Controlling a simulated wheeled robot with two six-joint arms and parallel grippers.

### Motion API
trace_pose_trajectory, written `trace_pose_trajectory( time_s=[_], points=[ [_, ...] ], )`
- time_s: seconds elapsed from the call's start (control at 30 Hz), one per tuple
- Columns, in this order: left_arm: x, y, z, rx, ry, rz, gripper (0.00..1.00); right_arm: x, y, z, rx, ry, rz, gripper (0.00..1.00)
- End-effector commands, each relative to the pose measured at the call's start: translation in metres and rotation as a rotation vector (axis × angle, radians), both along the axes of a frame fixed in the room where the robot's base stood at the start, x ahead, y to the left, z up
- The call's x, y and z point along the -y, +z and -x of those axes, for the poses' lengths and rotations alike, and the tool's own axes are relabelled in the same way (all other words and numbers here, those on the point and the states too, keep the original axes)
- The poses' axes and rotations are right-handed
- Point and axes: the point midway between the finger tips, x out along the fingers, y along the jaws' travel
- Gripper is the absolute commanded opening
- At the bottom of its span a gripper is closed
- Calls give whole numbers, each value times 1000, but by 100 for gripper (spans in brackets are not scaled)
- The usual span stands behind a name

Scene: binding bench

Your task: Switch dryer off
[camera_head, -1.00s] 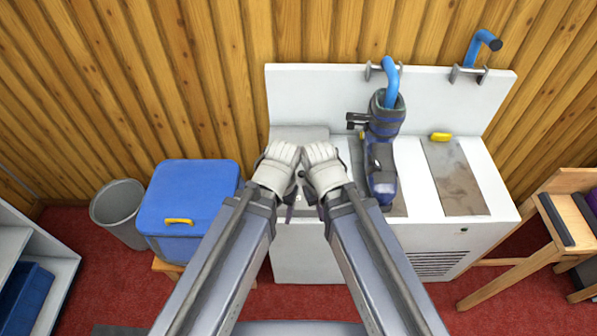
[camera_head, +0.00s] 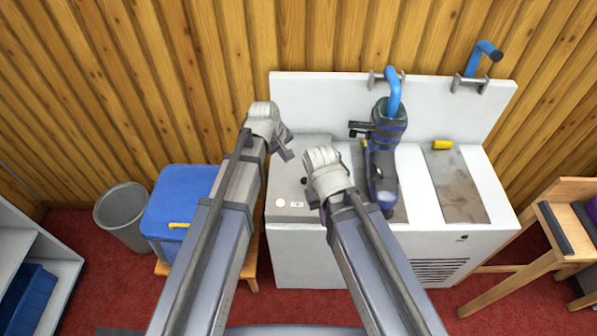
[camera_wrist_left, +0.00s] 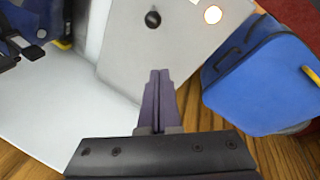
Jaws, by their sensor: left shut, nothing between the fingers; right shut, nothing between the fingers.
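The dryer is a white cabinet (camera_head: 290,245) with a raised back panel and blue bent pipes. A grey control plate at its left end carries a black knob (camera_wrist_left: 152,19) and a pale orange-rimmed round light (camera_head: 280,202), also visible in the left wrist view (camera_wrist_left: 212,14). A dark blue boot (camera_head: 383,165) hangs on the left blue pipe (camera_head: 393,88). My left gripper (camera_head: 287,153) is shut and empty above the back of the control plate, apart from the knob in the left wrist view (camera_wrist_left: 160,75). My right gripper (camera_head: 311,198) is shut and empty near the plate's right side, its fingertips mostly hidden.
A blue box (camera_head: 175,205) on a wooden stool and a grey bin (camera_head: 122,215) stand left of the cabinet. A yellow piece (camera_head: 442,145) lies on its top. A wooden chair (camera_head: 565,210) is at the right. A wooden wall closes the back.

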Motion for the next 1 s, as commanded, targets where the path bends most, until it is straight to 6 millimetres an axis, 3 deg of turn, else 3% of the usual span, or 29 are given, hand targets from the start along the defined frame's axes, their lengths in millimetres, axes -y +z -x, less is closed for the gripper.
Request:
trace_pose_trajectory(
  time_s=[0.27, 0.47, 1.0],
  points=[
    [-1, -1, -7, 5, 36, 18, 0, 0, -2, 0, 0, 0, 0, 0],
    [1, -13, -10, 5, 34, 17, 0, 0, -14, 0, 0, 0, 0, 0],
    [15, -84, -29, 6, 32, 16, 0, 0, -85, 0, 0, 0, 0, 0]
  ],
)
